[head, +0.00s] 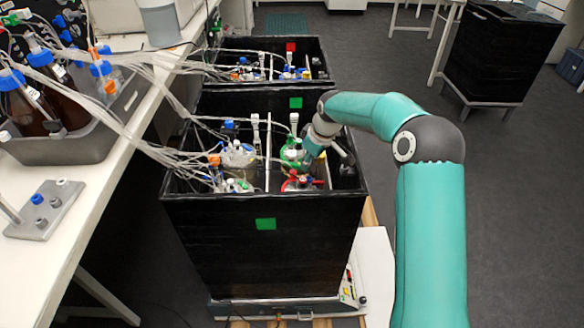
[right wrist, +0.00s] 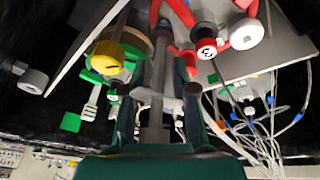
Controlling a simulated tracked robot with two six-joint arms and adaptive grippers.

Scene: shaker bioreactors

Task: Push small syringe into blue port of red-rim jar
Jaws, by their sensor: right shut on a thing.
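The red-rim jar (head: 302,183) stands in the near right compartment of the front black box in the head view. Its red rim and clamps also show at the top of the right wrist view (right wrist: 212,22). My right gripper (head: 310,158) reaches into this box from the right, above and behind the red-rim jar. In the right wrist view, my right gripper (right wrist: 157,112) is shut on a slim grey, partly clear piece, which looks like the small syringe (right wrist: 156,92). Its far end lies near the jar's red parts; I cannot tell whether they touch. The blue port cannot be made out. My left gripper is not in view.
A green-rim jar (head: 292,150) stands behind the red-rim jar, with a yellow-capped part (right wrist: 107,58) close to my gripper. The black box (head: 215,215) has high walls and a divider. Tubes (head: 150,135) run left to bottles on the bench (head: 95,215).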

